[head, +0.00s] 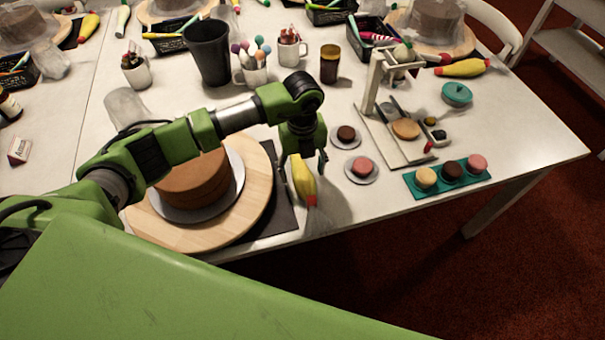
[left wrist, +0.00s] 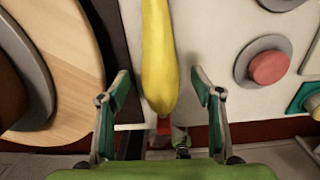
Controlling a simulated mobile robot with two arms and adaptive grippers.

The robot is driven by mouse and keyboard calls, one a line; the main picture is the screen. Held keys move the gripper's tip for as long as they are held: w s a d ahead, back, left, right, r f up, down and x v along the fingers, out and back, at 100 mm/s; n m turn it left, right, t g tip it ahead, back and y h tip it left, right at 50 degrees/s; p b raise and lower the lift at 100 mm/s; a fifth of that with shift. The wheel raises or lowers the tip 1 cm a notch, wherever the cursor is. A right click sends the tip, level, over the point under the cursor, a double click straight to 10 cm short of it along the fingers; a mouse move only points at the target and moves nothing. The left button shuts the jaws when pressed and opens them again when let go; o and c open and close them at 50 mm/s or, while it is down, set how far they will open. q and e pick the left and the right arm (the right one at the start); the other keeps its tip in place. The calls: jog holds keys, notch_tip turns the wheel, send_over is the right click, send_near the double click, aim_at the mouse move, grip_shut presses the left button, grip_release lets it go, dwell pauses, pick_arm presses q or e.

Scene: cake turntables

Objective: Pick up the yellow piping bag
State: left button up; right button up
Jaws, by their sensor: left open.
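The yellow piping bag (head: 304,180) lies on the white table near its front edge, just right of the cake turntable, with its red tip toward the edge. In the left wrist view the yellow piping bag (left wrist: 159,60) runs down between the fingers, its red tip (left wrist: 164,126) at the lower end. My left gripper (head: 303,168) is over the bag, pointing down. In the left wrist view the left gripper (left wrist: 161,92) is open, one finger on each side of the bag, with gaps to both. The right gripper is not in view.
A brown cake (head: 193,182) stands on the wooden turntable (head: 262,190) left of the bag, over a dark mat (head: 284,208). Small plates (head: 372,176) with little cakes and a teal tray (head: 412,187) lie to the right. A grey cup (head: 209,52) stands farther back.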

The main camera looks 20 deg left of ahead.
pick_arm(q)
jog(key=shift+f, duration=1.35)
jog(key=c, duration=0.8)
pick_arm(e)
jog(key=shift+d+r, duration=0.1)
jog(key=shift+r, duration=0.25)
pick_arm(q)
jog(key=shift+r, duration=0.1)
jog(key=shift+w+r, duration=0.15)
jog(key=shift+r, duration=0.35)
jog(key=s+a+r+b, duration=0.1)
jog(key=s+r+b, duration=0.2)
jog(key=s+r, duration=0.9)
jog(key=shift+s+a+b, duration=0.35)
jog(key=shift+s+a, duration=0.05)
jog(key=shift+s, duration=0.65)
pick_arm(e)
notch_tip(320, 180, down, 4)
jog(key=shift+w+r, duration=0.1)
pick_arm(q)
jog(key=shift+o, duration=0.2)
